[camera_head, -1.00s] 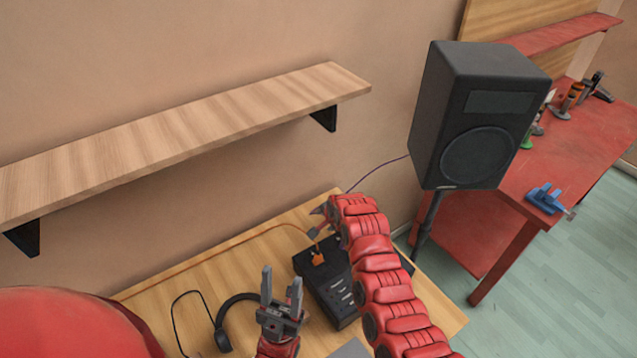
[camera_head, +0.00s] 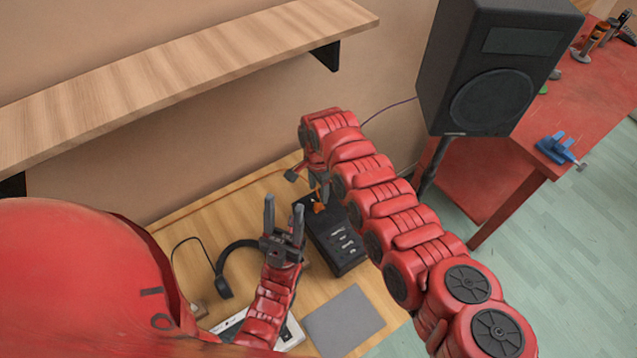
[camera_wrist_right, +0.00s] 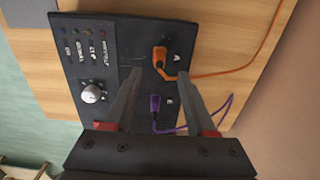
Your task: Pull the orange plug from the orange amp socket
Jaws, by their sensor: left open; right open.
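The orange plug (camera_wrist_right: 160,57) sits upright in the socket marked A of the black amp box (camera_wrist_right: 75,40), its orange cable running off to the right in the right wrist view. In the head view the plug (camera_head: 318,207) is partly hidden by my right arm, on top of the amp (camera_head: 338,250). My right gripper (camera_wrist_right: 160,73) is open, its fingertips above the amp on either side of the plug's line; I cannot tell whether they touch it. My left gripper (camera_head: 284,217) is open and empty, left of the amp, pointing up.
A purple plug (camera_wrist_right: 155,106) sits in socket B, below the orange plug in the right wrist view. Headphones (camera_head: 222,285) and a grey pad (camera_head: 345,320) lie on the wooden table. A shelf (camera_head: 200,70) and a black speaker (camera_head: 490,75) stand above and behind.

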